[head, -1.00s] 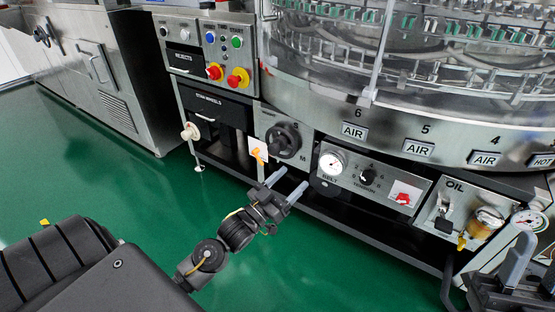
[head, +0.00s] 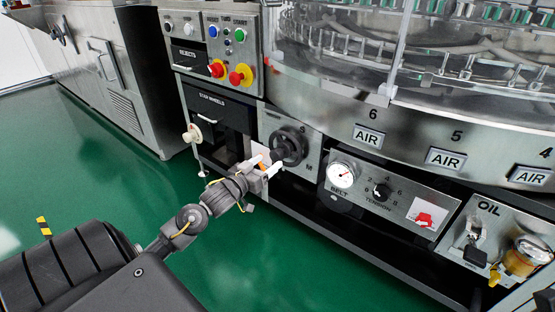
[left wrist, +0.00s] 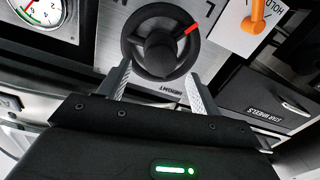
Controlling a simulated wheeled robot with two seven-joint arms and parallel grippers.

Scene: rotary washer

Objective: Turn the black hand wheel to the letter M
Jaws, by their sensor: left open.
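The black hand wheel (head: 290,146) sits on a grey panel (head: 318,146) of the machine, with the letters S and M to its right in the head view. It also shows in the left wrist view (left wrist: 160,42), with a red mark (left wrist: 191,28) on its rim pointing up and right. A letter at the top left there is cut off by the picture edge. My left gripper (head: 267,168) is open just in front of the wheel. In the left wrist view its fingers (left wrist: 158,82) stand apart below the wheel hub. I cannot tell whether they touch the rim. My right gripper is not visible.
An orange lever (left wrist: 257,14) on a white plate is close beside the wheel. A belt gauge (head: 341,175), tension knob (head: 381,191) and red switch (head: 425,219) are to the right. Red buttons (head: 240,75) are above left. Green floor (head: 300,265) is clear in front.

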